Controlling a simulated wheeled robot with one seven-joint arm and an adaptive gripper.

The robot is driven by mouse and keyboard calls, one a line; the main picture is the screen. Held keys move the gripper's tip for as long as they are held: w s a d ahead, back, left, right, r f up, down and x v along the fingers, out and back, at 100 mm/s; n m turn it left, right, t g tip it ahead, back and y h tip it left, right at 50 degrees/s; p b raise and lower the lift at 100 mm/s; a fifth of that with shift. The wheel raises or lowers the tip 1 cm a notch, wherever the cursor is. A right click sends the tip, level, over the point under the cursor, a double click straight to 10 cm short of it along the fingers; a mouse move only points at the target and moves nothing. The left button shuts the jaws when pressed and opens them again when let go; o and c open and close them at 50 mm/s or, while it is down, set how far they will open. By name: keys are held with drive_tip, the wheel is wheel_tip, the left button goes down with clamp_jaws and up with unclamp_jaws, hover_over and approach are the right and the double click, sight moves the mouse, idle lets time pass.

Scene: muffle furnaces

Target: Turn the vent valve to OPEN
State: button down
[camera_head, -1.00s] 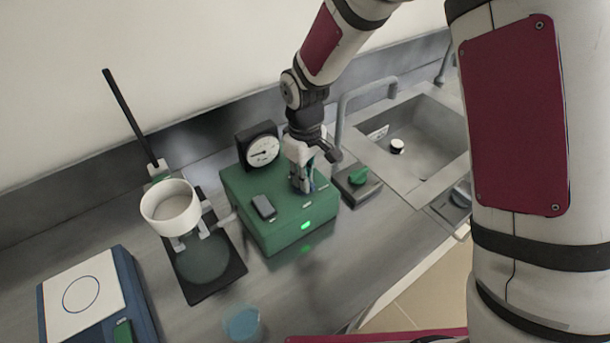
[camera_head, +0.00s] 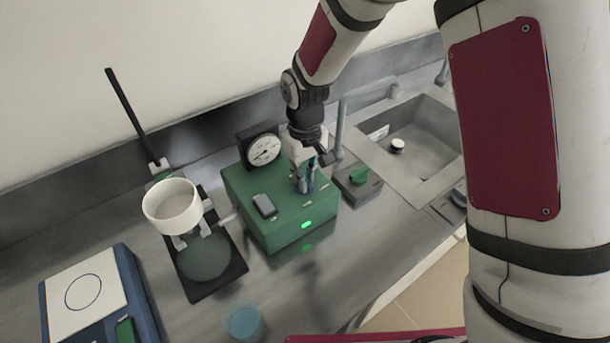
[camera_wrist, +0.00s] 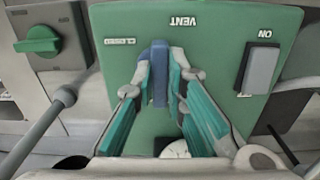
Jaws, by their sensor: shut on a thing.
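The vent valve has a blue handle (camera_wrist: 159,73) on top of a green box (camera_head: 262,225). In the wrist view the handle stands roughly vertical in the picture, below the upside-down VENT lettering. A small white label (camera_wrist: 119,41) lies left of it, too small to read. My gripper (camera_head: 304,183) reaches down onto the box top, and its teal-padded fingers are shut on the handle from both sides in the wrist view. The fingers hide part of the handle and its base.
A grey rocker switch (camera_head: 264,205) marked ON sits on the box, and a green light (camera_head: 306,225) glows on its front. A green knob (camera_head: 359,175) and the sink (camera_head: 425,150) are right. A white cup on a stand (camera_head: 172,207), a scale (camera_head: 85,293) and a blue beaker (camera_head: 244,322) are left.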

drive_tip(key=c, duration=1.6)
unclamp_jaws()
drive_tip(key=shift+r, duration=0.1)
wheel_tip(320, 180, up, 12)
